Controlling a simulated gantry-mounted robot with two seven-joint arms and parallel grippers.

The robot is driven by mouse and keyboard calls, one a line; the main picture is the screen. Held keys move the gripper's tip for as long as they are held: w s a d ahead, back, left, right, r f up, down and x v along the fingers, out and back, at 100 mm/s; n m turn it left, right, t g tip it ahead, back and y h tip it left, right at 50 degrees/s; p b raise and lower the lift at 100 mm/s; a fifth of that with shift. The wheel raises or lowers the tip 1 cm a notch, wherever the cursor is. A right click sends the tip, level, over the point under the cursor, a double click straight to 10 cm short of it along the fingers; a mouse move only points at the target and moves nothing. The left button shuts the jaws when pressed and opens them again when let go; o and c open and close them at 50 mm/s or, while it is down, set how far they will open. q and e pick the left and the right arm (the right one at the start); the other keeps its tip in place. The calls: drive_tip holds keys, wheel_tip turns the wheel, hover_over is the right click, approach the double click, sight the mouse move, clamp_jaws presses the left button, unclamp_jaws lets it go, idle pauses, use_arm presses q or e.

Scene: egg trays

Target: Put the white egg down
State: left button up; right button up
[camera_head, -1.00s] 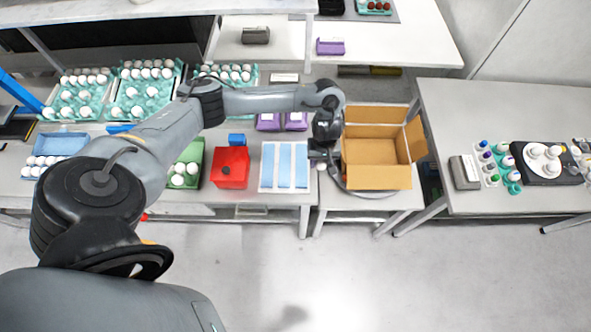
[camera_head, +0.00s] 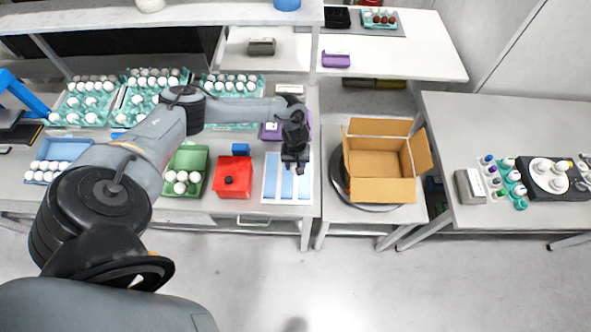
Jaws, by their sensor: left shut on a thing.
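My left gripper (camera_head: 295,166) is shut and points down over the blue-and-white striped mat (camera_head: 271,190) on the table. The white egg is too small and too covered by the fingers to make out clearly; the jaws are shut on it. I cannot tell whether it touches the mat. My right gripper is not in view. Other white eggs sit in a green carton (camera_head: 203,160) and a blue carton (camera_head: 66,146) to the left.
A red box (camera_head: 232,176) stands left of the mat. An open cardboard box (camera_head: 383,189) stands to its right. Purple cartons (camera_head: 272,131) lie behind my gripper. Teal egg trays (camera_head: 118,116) line the back left. A side table (camera_head: 480,220) is at the right.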

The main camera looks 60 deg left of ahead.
use_arm(q)
drive_tip(key=shift+f, duration=1.95)
drive_tip(key=shift+f, duration=0.1)
drive_tip(key=o, duration=0.6)
drive_tip(key=shift+o, duration=0.2)
